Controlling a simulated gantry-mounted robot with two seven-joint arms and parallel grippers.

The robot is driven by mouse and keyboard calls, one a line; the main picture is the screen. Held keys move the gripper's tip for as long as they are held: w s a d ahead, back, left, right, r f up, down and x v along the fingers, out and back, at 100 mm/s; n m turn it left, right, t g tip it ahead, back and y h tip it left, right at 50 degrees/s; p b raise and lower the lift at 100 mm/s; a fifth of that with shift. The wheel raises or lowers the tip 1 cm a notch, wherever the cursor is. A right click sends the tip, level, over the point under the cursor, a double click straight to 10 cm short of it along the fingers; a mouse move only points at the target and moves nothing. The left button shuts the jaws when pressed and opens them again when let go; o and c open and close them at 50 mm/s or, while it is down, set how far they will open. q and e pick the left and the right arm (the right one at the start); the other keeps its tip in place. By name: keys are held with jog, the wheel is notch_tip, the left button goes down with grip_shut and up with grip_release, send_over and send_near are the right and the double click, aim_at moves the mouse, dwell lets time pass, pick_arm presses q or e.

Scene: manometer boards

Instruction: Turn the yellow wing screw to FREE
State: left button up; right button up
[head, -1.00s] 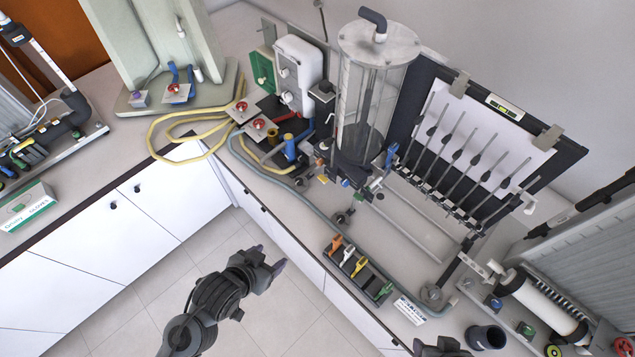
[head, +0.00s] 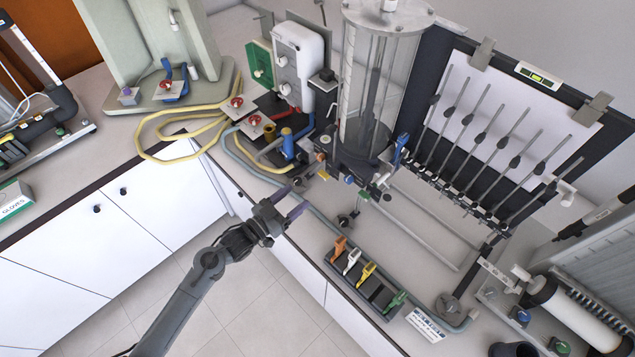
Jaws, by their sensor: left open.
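A small yellow winged piece (head: 366,272), which looks like the yellow wing screw, stands in a dark tray (head: 384,308) on the counter, between a white and a green piece. Its setting and any FREE mark are too small to read. A smaller yellow spot (head: 323,175) shows at the foot of the clear cylinder; I cannot tell what it is. My left gripper (head: 291,200) is open and empty at the counter's front edge, up and left of the tray, apart from the yellow piece and pointing right. My right gripper is out of view.
The clear cylinder (head: 375,95) and the manometer board (head: 500,115) stand behind the tray. A grey hose (head: 330,222) runs along the counter between gripper and board. Red-handled valves (head: 255,120) and yellow tubing (head: 150,150) lie to the left. A printed card (head: 427,325) lies right of the tray.

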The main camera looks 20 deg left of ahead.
aim_at(325, 174)
pick_arm(q)
jog(key=x, duration=1)
jog(key=shift+p, duration=0.35)
jog(key=shift+s+d, duration=0.1)
jog(key=c, duration=1)
jog(key=shift+c, duration=0.2)
